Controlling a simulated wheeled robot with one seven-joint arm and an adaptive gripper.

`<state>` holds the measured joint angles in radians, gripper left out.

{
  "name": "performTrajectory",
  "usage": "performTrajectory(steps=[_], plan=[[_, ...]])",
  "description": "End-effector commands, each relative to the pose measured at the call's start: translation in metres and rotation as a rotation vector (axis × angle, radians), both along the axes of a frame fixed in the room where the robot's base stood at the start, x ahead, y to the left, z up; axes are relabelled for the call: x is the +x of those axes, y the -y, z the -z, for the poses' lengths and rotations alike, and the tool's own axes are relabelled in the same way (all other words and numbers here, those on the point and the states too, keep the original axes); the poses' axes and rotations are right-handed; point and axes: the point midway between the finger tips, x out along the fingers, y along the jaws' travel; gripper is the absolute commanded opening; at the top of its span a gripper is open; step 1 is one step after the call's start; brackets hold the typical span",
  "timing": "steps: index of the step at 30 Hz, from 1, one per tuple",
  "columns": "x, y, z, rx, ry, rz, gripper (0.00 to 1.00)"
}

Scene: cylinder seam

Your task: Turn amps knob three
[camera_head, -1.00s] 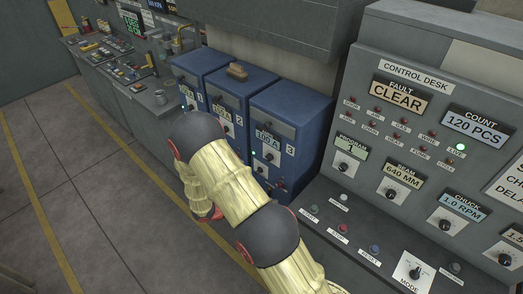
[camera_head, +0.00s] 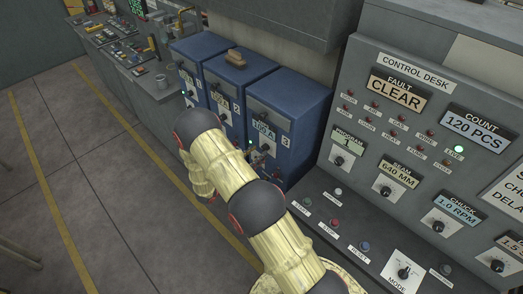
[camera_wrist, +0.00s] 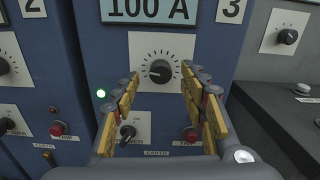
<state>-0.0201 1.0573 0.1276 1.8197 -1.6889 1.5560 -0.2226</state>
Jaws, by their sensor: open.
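The blue cabinet numbered 3 (camera_wrist: 85,50) fills the middle of the wrist view, with a "100 A" display (camera_wrist: 148,10) at its top. Below the display is a black amps knob (camera_wrist: 159,71) on a white dial plate with tick marks. My gripper (camera_wrist: 157,78) is open, its yellow-padded fingers on either side of the knob in the picture, with nothing between them. I cannot tell how far the fingertips are from the panel. In the head view the same cabinet (camera_head: 300,100) is the rightmost of three blue ones, and my arm hides part of its front.
Below the amps knob are a smaller black knob (camera_wrist: 127,131) and a red button (camera_wrist: 191,134); a green lamp (camera_wrist: 101,93) glows at left. Cabinet 2 (camera_head: 237,72) stands to the left. The grey control desk (camera_head: 350,75) stands close on the right.

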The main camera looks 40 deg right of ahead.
Motion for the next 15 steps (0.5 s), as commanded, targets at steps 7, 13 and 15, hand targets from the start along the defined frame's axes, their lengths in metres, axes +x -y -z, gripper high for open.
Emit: performTrajectory(steps=[7, 13, 15], plan=[[0.003, 0.028, 0.000, 0.001, -0.001, 0.001, 0.43], [0.004, 0.032, 0.001, 0.001, -0.001, 0.000, 0.43], [0.004, 0.032, 0.001, 0.001, -0.001, -0.001, 0.43]])
